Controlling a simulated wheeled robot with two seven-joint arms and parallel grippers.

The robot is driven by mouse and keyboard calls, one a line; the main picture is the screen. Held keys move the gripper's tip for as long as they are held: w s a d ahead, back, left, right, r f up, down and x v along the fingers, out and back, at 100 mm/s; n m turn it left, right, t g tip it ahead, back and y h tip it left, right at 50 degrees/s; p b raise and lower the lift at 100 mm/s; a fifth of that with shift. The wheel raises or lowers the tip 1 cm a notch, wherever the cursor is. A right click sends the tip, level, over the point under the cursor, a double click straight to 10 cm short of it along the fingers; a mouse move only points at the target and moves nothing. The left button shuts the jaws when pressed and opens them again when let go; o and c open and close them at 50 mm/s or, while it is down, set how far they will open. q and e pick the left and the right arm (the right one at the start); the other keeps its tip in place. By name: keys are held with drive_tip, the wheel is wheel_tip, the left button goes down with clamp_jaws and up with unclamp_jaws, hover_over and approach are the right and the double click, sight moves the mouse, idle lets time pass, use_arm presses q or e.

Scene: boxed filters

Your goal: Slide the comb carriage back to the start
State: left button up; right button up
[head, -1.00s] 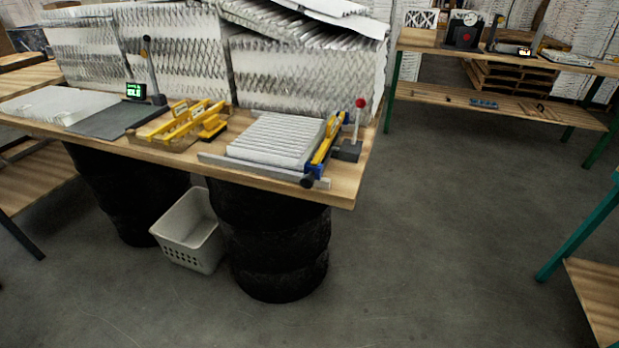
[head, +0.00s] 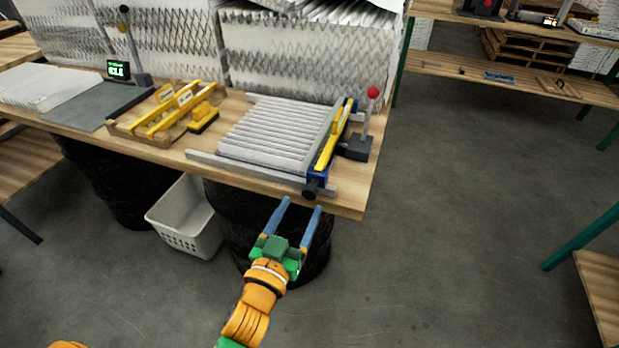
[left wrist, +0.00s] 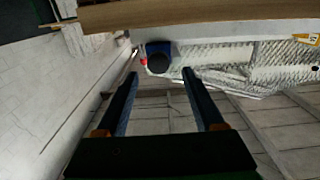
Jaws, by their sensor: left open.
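The comb carriage (head: 333,140), a blue and yellow bar, stands across the right end of the white pleated filter (head: 275,133) on the workbench. A dark round knob (head: 311,188) is at its near end, by the grey front rail (head: 250,174). My left gripper (head: 304,203) is open and empty, with its blue fingers pointing toward the bench, just in front of and below the knob. In the left wrist view the knob (left wrist: 158,63) shows beyond and between the open fingers (left wrist: 160,75), apart from them. My right gripper is not in view.
A red-topped lever (head: 373,93) stands right of the carriage. Yellow tools in a wooden tray (head: 165,125) and a grey plate (head: 80,103) lie to the left. The bench's front edge (head: 345,210) is close to my gripper. A white basket (head: 185,215) and black drums are below.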

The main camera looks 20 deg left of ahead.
sight(308, 195)
use_arm(q)
drive_tip(key=w+p, duration=0.1)
drive_tip(key=w, duration=0.5)
drive_tip(key=shift+w+d, duration=0.15)
clamp_jaws()
idle(1.2)
